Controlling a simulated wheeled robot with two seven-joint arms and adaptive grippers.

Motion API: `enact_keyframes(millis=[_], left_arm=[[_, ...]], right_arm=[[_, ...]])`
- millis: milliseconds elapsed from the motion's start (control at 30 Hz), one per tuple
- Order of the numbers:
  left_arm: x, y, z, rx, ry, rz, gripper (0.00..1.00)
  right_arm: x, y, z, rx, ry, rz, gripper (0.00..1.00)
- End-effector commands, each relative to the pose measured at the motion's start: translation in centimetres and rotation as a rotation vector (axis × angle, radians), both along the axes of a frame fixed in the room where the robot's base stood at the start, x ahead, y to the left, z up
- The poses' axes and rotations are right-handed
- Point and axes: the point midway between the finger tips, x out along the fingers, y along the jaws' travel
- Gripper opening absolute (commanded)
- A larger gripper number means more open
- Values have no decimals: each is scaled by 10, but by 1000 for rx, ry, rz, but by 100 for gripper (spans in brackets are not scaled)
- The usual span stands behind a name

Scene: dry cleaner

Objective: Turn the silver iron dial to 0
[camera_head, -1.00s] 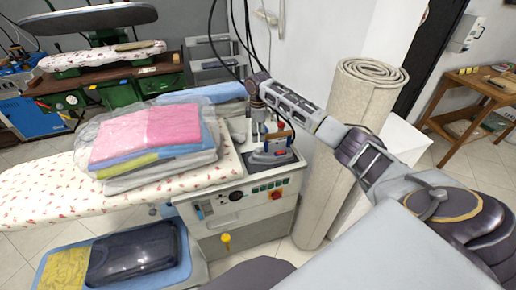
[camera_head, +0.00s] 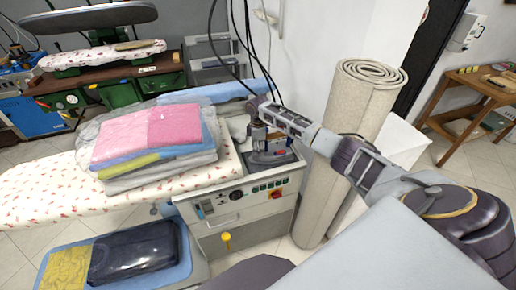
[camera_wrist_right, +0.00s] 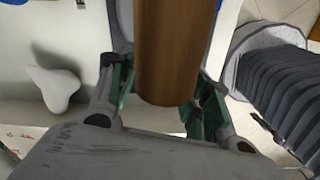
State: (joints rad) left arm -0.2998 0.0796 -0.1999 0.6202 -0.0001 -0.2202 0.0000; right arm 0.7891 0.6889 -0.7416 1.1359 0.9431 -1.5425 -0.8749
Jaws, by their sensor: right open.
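The silver iron (camera_head: 270,157) stands on the right end of the ironing unit, beside the padded board. My right gripper (camera_head: 259,128) is at the top of the iron, over its handle. In the right wrist view, a brown cylindrical handle (camera_wrist_right: 172,50) extends between the open green-lined fingers of the gripper (camera_wrist_right: 165,88). The fingers stand on either side of it; whether either touches it is unclear. The dial cannot be made out in either view. My left gripper is out of view.
A wrapped stack of folded cloth (camera_head: 150,140) lies on the floral ironing board (camera_head: 50,190), left of the iron. The unit's front has a control panel (camera_head: 240,196). A rolled rug (camera_head: 335,150) stands close on the right. Black cables (camera_head: 240,40) hang behind.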

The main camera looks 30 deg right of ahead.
Motion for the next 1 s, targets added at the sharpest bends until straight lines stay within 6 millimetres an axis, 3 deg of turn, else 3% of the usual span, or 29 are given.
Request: enact_keyframes(millis=[167, 500, 1000], left_arm=[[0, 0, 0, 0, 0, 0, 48], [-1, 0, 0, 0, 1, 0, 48], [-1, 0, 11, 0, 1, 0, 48]], right_arm=[[0, 0, 0, 0, 0, 0, 46], [0, 0, 0, 1, 0, 0, 2], [0, 1, 2, 3, 0, 130, 1]])
